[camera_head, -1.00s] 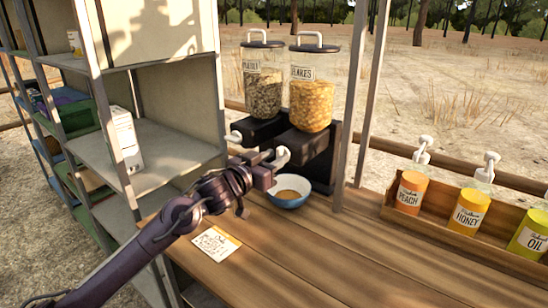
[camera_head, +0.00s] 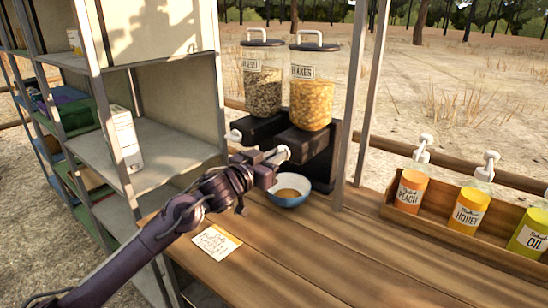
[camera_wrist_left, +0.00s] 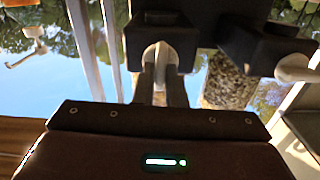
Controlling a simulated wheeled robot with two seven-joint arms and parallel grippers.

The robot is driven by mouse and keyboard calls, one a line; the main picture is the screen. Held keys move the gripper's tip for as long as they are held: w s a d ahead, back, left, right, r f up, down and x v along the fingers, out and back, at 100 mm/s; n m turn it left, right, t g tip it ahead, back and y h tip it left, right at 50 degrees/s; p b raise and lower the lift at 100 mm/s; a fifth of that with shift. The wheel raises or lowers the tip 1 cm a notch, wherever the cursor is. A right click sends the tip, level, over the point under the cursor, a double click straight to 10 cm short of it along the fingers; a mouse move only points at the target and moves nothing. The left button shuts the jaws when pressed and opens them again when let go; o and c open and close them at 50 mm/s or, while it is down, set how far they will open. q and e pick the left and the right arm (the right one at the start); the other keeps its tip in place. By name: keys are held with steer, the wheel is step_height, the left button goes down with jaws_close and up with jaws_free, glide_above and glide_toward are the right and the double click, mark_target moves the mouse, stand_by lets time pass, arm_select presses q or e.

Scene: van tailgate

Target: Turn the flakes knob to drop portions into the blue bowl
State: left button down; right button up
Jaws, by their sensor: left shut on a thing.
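The flakes dispenser (camera_head: 311,98) holds golden flakes behind a partly hidden label and stands on a dark base. Its white knob (camera_head: 281,154) sticks out at the front; it also shows in the left wrist view (camera_wrist_left: 159,56). My left gripper (camera_head: 277,160) is shut on this knob; its fingers (camera_wrist_left: 160,85) lie either side of it in the left wrist view. The blue bowl (camera_head: 287,202) stands on the wooden counter below the dispenser, with some brownish food inside. My right gripper is not in view.
A second dispenser (camera_head: 262,90) with darker contents stands left of the flakes; its white knob (camera_head: 234,136) is free. A card (camera_head: 216,242) lies on the counter (camera_head: 330,255). A wooden rack (camera_head: 470,240) of pump bottles is at right. A metal post (camera_head: 350,120) rises beside the dispenser.

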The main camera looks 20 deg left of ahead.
arm_select(q)
steer(key=shift+s+d+f+m+b, duration=0.15)
steer(key=shift+m+b, duration=1.2)
steer(key=shift+m, duration=3)
steer(key=shift+w+d+f+m+b, duration=0.15)
steer(key=shift+m+b, duration=1.15)
steer(key=shift+m, duration=3.05)
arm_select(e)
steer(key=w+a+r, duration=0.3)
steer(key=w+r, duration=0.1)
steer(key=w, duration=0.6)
arm_select(q)
steer(key=shift+s, duration=0.1)
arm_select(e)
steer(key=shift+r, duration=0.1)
arm_select(q)
steer(key=c, duration=1.5)
jaws_free()
steer(key=shift+a, duration=0.1)
